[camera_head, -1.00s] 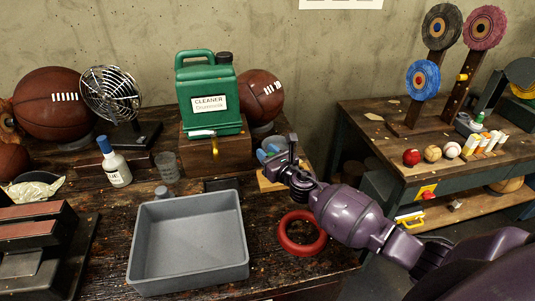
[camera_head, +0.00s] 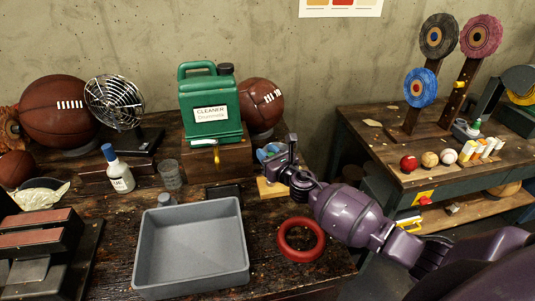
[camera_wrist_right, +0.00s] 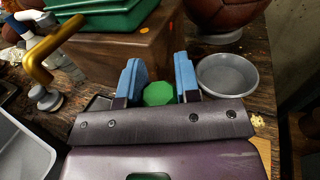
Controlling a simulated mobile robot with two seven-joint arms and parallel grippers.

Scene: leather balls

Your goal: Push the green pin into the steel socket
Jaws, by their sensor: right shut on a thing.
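The green pin (camera_wrist_right: 158,94) shows end-on as a green faceted top between the two blue fingers of my right gripper (camera_wrist_right: 158,84). The fingers are shut on it. I cannot identify the steel socket in either view. The pin's lower end is hidden by the gripper body, so I cannot tell whether it touches anything. My left gripper is not in view.
A wooden box (camera_head: 226,163) carrying the green cleaner can (camera_head: 211,110) stands close behind the gripper. A brass hook (camera_wrist_right: 40,55) and a steel bowl (camera_wrist_right: 228,76) flank the fingers. A grey tray (camera_head: 190,245) and a red ring (camera_head: 302,254) lie nearer the front.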

